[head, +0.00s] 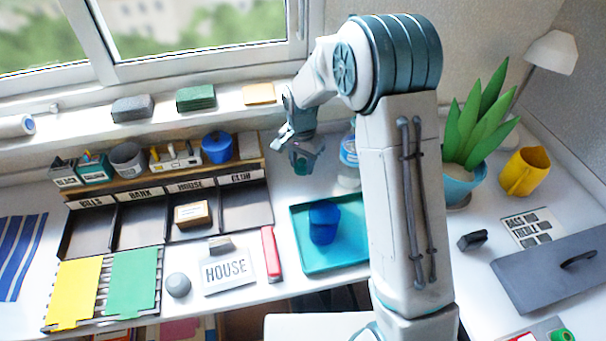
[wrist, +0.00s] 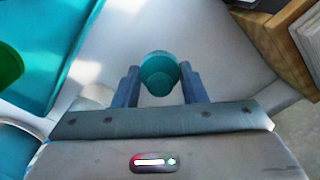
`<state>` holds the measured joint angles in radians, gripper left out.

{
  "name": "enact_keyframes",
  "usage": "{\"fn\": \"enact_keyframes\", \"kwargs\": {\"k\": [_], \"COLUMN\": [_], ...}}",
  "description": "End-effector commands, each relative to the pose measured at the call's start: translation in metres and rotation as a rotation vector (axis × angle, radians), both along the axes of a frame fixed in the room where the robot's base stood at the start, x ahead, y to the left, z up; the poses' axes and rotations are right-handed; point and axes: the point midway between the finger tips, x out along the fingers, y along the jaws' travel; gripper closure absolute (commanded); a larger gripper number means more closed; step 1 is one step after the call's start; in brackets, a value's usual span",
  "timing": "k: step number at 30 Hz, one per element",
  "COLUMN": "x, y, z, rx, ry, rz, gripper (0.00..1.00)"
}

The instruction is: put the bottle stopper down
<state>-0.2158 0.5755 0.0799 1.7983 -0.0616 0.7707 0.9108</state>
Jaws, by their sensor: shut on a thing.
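The bottle stopper (wrist: 160,72) is a round teal piece held between the two fingers in the wrist view. My gripper (wrist: 159,88) is shut on it. In the head view my gripper (head: 303,158) hangs above the white desk, between the wooden shelf unit and the clear bottle with a blue label (head: 349,152). A small teal bit of the stopper (head: 301,167) shows at the fingertips. In the wrist view bare white desk lies beyond the stopper; I cannot tell the exact height above it.
A teal tray (head: 345,256) with a blue cup (head: 323,222) stands in front of the gripper. The compartment unit (head: 143,224) is to the left, with several containers on its top shelf. A potted plant (head: 463,185) stands right of my arm.

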Motion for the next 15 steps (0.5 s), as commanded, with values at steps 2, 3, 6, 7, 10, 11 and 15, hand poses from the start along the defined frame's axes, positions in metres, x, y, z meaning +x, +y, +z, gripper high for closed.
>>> {"fn": "enact_keyframes", "kwargs": {"k": [2, 3, 6, 7, 10, 11, 15], "x": [0.0, 0.0, 0.0, 0.0, 0.0, 0.0, 0.0], "y": [0.0, 0.0, -0.001, -0.001, -0.002, -0.002, -0.002], "z": [-0.007, -0.01, -0.018, -0.022, -0.037, -0.041, -0.047], "rx": [0.0, 0.0, -0.001, -0.001, -0.001, -0.001, 0.0], "ry": [0.001, 0.0, 0.003, 0.003, 0.004, 0.003, 0.0], "rz": [-0.001, -0.001, -0.002, -0.003, -0.004, -0.004, -0.004], "gripper": [0.83, 0.83, 0.83, 0.83, 0.83, 0.83, 0.83]}}
